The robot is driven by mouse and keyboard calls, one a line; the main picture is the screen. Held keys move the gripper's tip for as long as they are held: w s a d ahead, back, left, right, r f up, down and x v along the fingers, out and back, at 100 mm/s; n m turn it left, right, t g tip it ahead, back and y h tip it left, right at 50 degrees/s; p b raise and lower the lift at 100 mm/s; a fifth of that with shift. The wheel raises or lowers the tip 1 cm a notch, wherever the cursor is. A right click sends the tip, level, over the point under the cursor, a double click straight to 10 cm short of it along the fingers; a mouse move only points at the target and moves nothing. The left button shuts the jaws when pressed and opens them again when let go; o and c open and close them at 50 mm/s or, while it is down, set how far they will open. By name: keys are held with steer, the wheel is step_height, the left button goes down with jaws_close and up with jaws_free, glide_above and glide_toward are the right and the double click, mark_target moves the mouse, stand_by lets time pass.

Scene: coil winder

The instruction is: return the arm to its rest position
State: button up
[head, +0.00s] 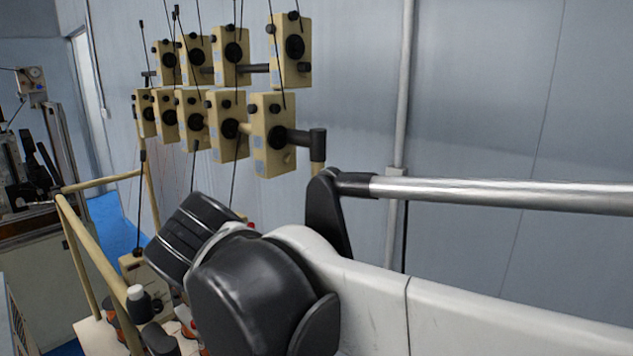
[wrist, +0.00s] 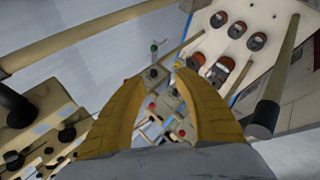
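My gripper (wrist: 162,76) shows in the wrist view as two yellow fingers. Their tips are apart, and I see nothing held between them. Beyond the fingers, small parts with red and green spots lie in the gap, too small to make out. In the head view my white and black arm reaches in from the right across the lower middle. My gripper cannot be made out there; the arm's black end covers that area.
Cream tensioner boxes (head: 273,134) hang in two rows by the wall, above my arm. A silver bar (head: 500,193) runs right. A tan rail frame (head: 85,250) stands left, over a pale board with several spools (wrist: 228,64). Blue floor (head: 112,222) shows behind.

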steer(key=s+d+f+m+g+b, duration=0.1)
steer(key=d+f+m+g+b, duration=0.1)
steer(key=d+f+m+b, duration=1.3)
steer(key=s+d+f+b, duration=0.2)
steer(key=d+f, duration=0.3)
steer(key=f, duration=0.3)
steer(key=s+d+f+b, duration=0.3)
steer(key=s+d+f, duration=0.1)
steer(key=f, duration=0.4)
steer(key=s+d+f+m+b, duration=0.1)
steer(key=s+d+f+b, duration=0.2)
steer(key=d+f, duration=0.3)
step_height(320, 180, down, 3)
steer(key=shift+r, duration=0.2)
steer(key=shift+d, duration=0.1)
